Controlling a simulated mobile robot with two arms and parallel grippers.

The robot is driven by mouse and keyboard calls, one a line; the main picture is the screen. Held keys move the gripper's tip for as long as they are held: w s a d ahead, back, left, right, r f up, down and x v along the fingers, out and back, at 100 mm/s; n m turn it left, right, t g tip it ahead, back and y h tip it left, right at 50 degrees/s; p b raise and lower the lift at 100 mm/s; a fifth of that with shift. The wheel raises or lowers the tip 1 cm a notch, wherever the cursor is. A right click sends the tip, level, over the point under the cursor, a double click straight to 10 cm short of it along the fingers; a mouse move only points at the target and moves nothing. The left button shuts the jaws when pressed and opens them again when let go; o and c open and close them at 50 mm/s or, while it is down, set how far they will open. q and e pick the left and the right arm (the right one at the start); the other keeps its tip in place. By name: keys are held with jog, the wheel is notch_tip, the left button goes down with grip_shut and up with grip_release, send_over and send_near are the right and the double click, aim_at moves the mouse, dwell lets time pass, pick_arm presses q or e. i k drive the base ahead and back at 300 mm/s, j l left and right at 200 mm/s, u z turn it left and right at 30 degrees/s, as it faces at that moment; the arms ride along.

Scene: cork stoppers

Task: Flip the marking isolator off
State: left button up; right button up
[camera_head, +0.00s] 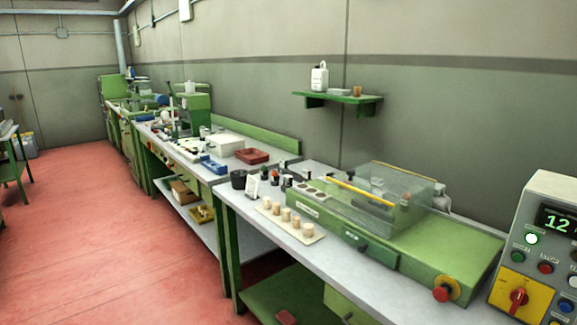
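A red rotary handle (519,297) sits on a yellow plate (536,292) on the grey control box (547,205) at the right edge. A second red knob on a yellow base (446,289) is on the front of the green bench machine (410,240). The labels are too small to read, so I cannot tell which one is the marking isolator. The red handle stands roughly upright on its plate; its position marks are unreadable. Neither of my grippers is in view.
A board with several corks (293,222) lies on the grey bench before the green machine. A clear guard with a yellow bar (361,190) covers part of that machine. A green wall shelf (340,98) holds a white bottle. The red floor (95,220) at left is largely clear.

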aim_at(518, 297)
jog(key=z, duration=1.35)
jog(key=k+j+u, duration=0.15)
jog(key=j, duration=0.15)
